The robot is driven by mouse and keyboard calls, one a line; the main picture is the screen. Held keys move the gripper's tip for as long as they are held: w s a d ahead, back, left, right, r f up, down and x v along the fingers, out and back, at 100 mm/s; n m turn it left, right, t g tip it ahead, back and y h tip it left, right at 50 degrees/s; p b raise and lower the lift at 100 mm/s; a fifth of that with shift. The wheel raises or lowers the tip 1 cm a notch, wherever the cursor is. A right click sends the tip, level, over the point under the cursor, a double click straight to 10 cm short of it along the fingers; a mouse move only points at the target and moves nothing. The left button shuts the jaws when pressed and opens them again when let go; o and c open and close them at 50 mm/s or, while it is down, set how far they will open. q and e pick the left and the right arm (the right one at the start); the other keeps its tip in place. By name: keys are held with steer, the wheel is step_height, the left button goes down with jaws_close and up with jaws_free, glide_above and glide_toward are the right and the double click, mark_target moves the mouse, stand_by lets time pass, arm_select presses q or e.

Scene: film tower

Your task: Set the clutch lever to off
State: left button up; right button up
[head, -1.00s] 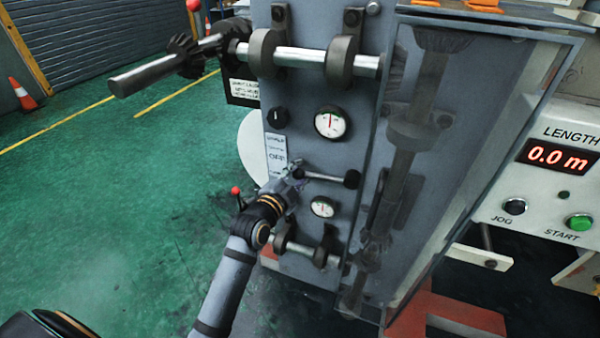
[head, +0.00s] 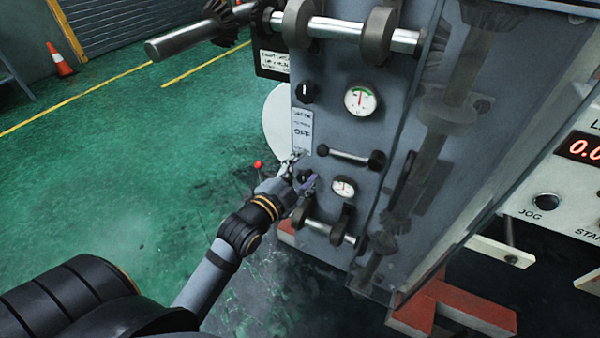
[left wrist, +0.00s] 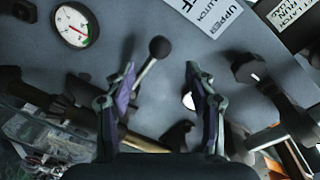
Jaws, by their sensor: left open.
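The clutch lever (head: 350,156), a silver bar with black ends, lies nearly level on the grey panel between two round gauges, its right end slightly lower. My left gripper (head: 303,170) is open in front of the panel, just left of and below the lever's left end. In the left wrist view, a black ball knob (left wrist: 160,47) on a silver shaft shows beyond and between the open fingers, apart from them. The shaft runs down behind the left finger. A white label (head: 301,130) stands left of the lever. My right gripper is not in view.
A gauge (head: 343,188) sits below the lever and a horizontal roller shaft (head: 330,229) lies under that. A small red ball (head: 258,164) is left of my gripper. A clear cover (head: 440,200) encloses gears on the right. Green floor at left is open.

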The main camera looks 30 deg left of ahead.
arm_select(q)
steer(key=shift+s+a+r, duration=0.1)
steer(key=shift+s+a, duration=0.05)
steer(key=shift+s, duration=1.15)
